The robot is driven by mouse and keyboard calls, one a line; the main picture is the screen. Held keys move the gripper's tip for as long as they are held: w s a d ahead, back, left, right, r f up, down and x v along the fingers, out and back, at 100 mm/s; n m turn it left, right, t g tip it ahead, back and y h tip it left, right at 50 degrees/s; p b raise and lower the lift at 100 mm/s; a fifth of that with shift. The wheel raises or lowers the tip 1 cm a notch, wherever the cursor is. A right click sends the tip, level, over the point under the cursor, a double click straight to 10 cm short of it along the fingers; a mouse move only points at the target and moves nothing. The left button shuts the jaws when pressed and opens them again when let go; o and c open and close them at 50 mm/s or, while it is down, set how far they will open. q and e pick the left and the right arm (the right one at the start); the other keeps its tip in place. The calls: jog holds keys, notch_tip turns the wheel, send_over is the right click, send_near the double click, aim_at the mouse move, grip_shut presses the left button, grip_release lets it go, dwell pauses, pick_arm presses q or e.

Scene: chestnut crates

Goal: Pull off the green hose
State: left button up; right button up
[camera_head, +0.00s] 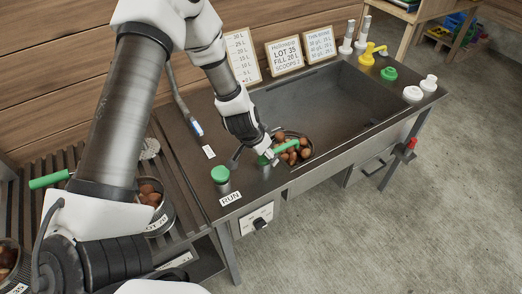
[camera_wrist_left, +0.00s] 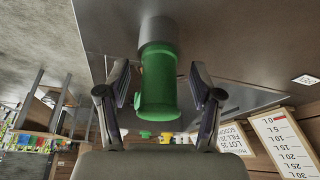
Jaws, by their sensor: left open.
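My left gripper (camera_head: 268,153) reaches down over the front of the metal bench. In the left wrist view its open fingers (camera_wrist_left: 158,98) stand on either side of a green cylindrical piece (camera_wrist_left: 158,85), with gaps visible on both sides. The green piece joins a grey round post (camera_wrist_left: 158,32) and has a small green knob on its side. In the head view its green top (camera_head: 263,161) shows partly behind the gripper. I cannot tell whether this piece is the hose itself or its end. My right gripper is not in view.
A green-topped post (camera_head: 220,175) stands left of the gripper. The basin (camera_head: 318,100) lies behind. A yellow tap (camera_head: 370,54) and a green cap (camera_head: 389,73) are at the back right.

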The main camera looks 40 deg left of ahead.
pick_arm(q)
jog(key=shift+s+r, duration=0.25)
jog(key=shift+s, duration=0.05)
jog(key=shift+s+r, duration=0.15)
jog(key=shift+s, duration=0.05)
jog(key=c, duration=0.9)
jog(key=shift+w, duration=0.1)
grip_shut()
jog(key=shift+o, duration=0.3)
grip_release()
grip_shut()
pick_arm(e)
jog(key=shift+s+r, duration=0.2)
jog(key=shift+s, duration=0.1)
pick_arm(q)
jog(key=shift+w+r+p, duration=0.15)
jog(key=shift+r+p, duration=0.05)
jog(key=shift+p, duration=0.3)
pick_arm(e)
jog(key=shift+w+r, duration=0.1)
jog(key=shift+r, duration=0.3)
pick_arm(q)
jog(key=shift+r+p, duration=0.35)
jog(key=shift+r, duration=0.05)
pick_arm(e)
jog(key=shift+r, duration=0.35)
